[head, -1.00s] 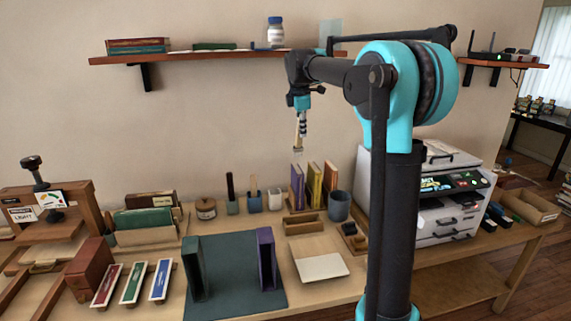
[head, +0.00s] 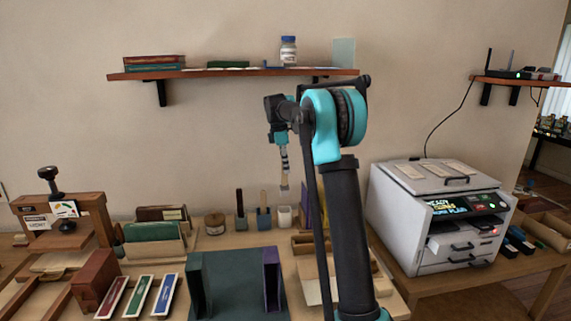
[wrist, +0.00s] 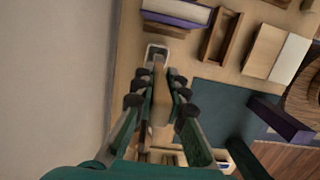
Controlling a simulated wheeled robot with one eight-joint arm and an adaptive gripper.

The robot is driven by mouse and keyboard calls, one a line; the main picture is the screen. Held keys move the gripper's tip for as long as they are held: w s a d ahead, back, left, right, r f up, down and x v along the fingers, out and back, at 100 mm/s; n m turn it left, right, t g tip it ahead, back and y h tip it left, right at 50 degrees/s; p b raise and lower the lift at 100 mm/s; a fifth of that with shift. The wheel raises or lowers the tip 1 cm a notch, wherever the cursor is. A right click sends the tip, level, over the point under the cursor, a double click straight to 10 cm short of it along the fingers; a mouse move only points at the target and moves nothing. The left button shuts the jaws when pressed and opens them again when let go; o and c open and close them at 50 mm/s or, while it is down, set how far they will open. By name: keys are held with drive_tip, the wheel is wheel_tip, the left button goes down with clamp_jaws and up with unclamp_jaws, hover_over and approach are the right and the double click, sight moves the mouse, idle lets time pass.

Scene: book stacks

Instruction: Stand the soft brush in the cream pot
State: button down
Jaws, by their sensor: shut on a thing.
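My gripper (head: 284,158) hangs pointing down above the back of the bench and is shut on the soft brush (head: 285,183). The brush hangs upright, with its pale tip lowest. The cream pot (head: 284,217) stands on the bench below it in the head view, with a visible gap between tip and pot. In the wrist view the brush's tan body (wrist: 160,92) lies between the fingers. Its far end overlaps the pot's pale rim (wrist: 150,48), so exact alignment is hard to judge.
A blue pot (head: 264,219) with a wooden-handled tool and a dark pot (head: 240,221) with a dark-handled tool stand left of the cream pot. Purple book (head: 304,207) stands close on the right, partly behind my arm. The wall shelf (head: 235,73) is above.

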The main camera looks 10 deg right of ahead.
sight(285, 185)
drive_tip(key=shift+f, duration=5.5)
drive_tip(key=c, duration=1.5)
unclamp_jaws()
drive_tip(key=shift+o, duration=0.2)
drive_tip(key=r, duration=0.4)
drive_tip(key=a+r, duration=0.1)
drive_tip(key=r, duration=0.6)
drive_tip(key=shift+a+r, duration=0.4)
